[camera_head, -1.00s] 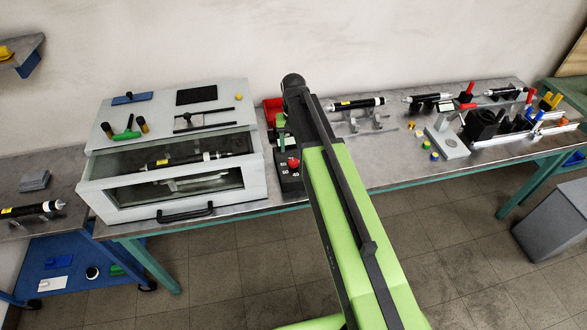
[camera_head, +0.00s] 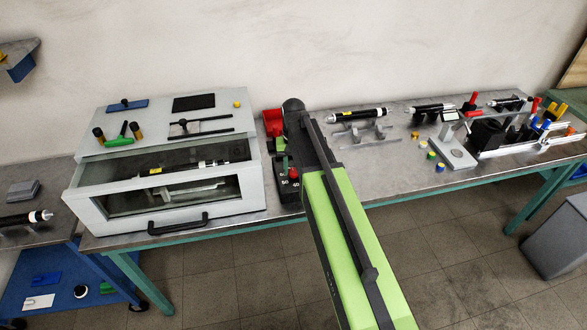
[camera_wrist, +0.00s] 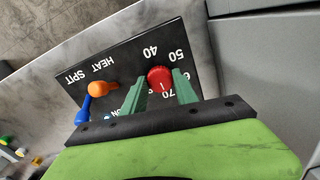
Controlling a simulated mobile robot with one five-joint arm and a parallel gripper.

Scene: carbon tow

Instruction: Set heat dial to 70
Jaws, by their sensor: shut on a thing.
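The heat dial is a red round knob (camera_wrist: 160,79) on a black control panel (camera_wrist: 118,62). It also shows in the head view (camera_head: 293,173), beside my arm. In the wrist view my gripper (camera_wrist: 159,88) is closed around the dial, one green finger on each side. White numbers 40, 50 and 70 are printed around the dial; 70 is partly covered by my gripper. A small white mark shows on the dial's lower half, on the side near 70; its exact setting is hard to tell.
An orange knob (camera_wrist: 103,89) and a blue lever (camera_wrist: 83,110) sit beside the dial, near the words HEAT and SPIT. A grey glass-fronted cabinet (camera_head: 240,155) stands left of the panel. Holders with black cylinders stand along the bench to the right.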

